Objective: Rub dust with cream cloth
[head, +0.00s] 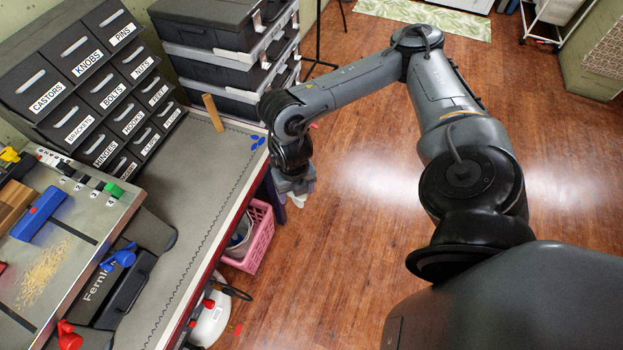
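The dust (43,273) is a patch of pale tan shavings on the grey metal top of the machine at the lower left. My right arm reaches across from the right, and its gripper (294,186) points down just off the right edge of the workbench, well away from the dust. A small pale piece (298,200) that may be the cream cloth shows below this gripper. The wrist hides the fingertips, so I cannot tell whether they grip it. My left gripper is not in view.
The workbench (190,215) has a bare strip beside the machine, with a wooden piece (213,112) and small blue pieces (257,142) near its far end. Labelled drawers (100,85) and stacked cases (215,50) stand behind. A pink basket (262,225) sits below the bench edge.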

